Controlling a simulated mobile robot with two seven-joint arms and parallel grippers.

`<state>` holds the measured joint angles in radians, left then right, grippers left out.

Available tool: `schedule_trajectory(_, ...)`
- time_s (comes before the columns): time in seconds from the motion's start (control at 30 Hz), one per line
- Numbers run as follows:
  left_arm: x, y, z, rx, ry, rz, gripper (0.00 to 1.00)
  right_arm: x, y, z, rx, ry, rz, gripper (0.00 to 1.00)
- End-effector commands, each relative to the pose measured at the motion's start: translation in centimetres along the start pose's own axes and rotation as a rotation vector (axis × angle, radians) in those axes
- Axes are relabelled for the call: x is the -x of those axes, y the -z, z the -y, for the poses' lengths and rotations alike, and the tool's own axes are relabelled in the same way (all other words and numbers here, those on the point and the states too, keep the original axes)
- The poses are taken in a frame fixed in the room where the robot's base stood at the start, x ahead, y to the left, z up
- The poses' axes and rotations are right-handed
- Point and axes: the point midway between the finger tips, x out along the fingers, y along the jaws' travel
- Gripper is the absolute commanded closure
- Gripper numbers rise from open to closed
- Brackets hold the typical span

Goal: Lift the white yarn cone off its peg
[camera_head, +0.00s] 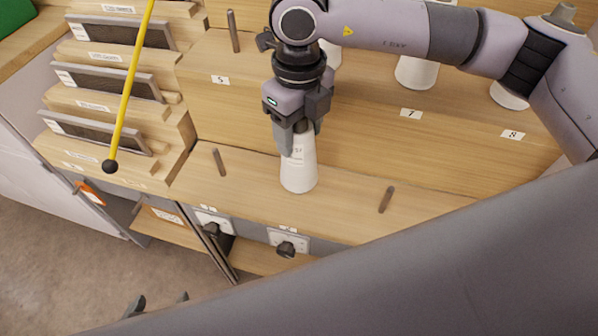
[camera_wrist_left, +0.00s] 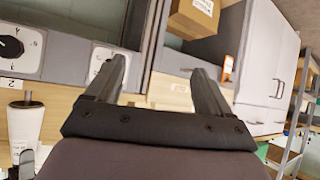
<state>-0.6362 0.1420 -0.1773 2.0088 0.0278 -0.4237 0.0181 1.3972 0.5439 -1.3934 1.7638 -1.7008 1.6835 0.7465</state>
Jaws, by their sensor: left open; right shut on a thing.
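The white yarn cone (camera_head: 298,176) is upright over the front ledge, between two bare pegs. My right gripper (camera_head: 301,128) comes down from above and is shut on its narrow top. In the left wrist view, which looks upside down, the cone (camera_wrist_left: 25,123) shows at the left edge. A short dark length of peg (camera_wrist_left: 28,97) shows at its wide end, so the cone seems raised a little; how much peg is still inside is hidden. My left gripper (camera_head: 157,304) is low at the bottom of the head view; its fingers (camera_wrist_left: 158,85) are apart and empty.
Bare pegs stand at the left (camera_head: 219,162) and right (camera_head: 386,199) of the cone. Another white cone (camera_head: 416,73) stands on the step behind. A yellow rod with a black ball (camera_head: 110,166) crosses at the left. Knob panels (camera_head: 289,242) are on the front below the ledge.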

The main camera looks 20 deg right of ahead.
Motion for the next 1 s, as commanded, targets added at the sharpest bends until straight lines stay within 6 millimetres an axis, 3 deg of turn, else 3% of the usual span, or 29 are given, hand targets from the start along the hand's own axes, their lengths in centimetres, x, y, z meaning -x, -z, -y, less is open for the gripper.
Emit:
schedule_trajectory(0.8,1.9,1.5,0.7,-0.020,0.020,0.000,0.18,6.1,0.0,0.0,0.000,0.000,0.002,0.66)
schedule_trajectory(1.0,1.9,1.3,0.8,-0.023,0.021,0.000,0.18,6.6,0.0,0.0,0.000,0.000,0.001,0.66)
